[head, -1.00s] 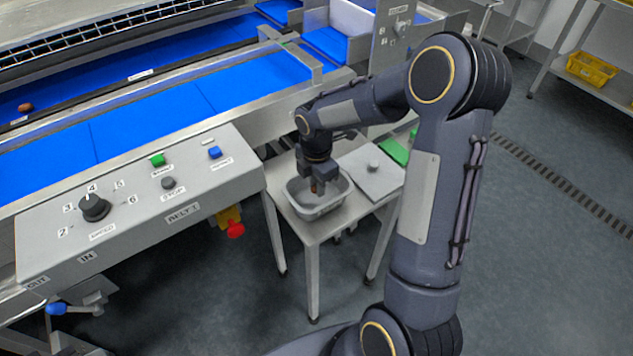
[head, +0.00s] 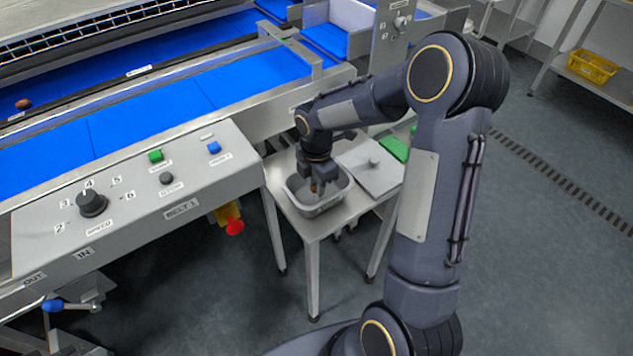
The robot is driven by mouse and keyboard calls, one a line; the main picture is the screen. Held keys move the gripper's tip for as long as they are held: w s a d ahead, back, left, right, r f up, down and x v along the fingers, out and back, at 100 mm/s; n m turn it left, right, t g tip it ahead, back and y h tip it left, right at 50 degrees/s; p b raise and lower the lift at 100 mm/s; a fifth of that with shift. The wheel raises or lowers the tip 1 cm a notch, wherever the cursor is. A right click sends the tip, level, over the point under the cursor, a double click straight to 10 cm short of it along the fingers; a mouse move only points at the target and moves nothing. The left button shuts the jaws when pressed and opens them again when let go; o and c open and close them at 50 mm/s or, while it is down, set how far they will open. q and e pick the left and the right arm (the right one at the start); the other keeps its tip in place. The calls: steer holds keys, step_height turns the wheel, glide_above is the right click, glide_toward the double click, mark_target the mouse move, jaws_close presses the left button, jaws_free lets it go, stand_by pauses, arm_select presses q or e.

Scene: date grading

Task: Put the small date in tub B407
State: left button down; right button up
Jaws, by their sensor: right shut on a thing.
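My right gripper (head: 318,187) points down into a grey tub (head: 345,191) on a small steel table. It is shut on a small brown date (head: 314,187), which shows only in part between the fingers. The fingertips are at or inside the tub's rim; I cannot tell whether the date touches the bottom. The tub has a label on its front that is too small to read. Another brown date (head: 23,104) lies on the blue belt at the far left. My left gripper is not in view.
A grey lid with a knob (head: 373,162) and a green item (head: 395,148) lie on the steel table (head: 318,229) beside the tub. The belt control panel (head: 140,200) stands left of it. A yellow crate (head: 592,67) sits on a shelf at the upper right.

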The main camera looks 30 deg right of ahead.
steer(key=shift+f+b, duration=0.75)
steer(key=shift+f, duration=0.4)
stand_by(0.4)
steer(key=o, duration=0.7)
steer(key=shift+o, duration=0.2)
steer(key=shift+r, duration=0.1)
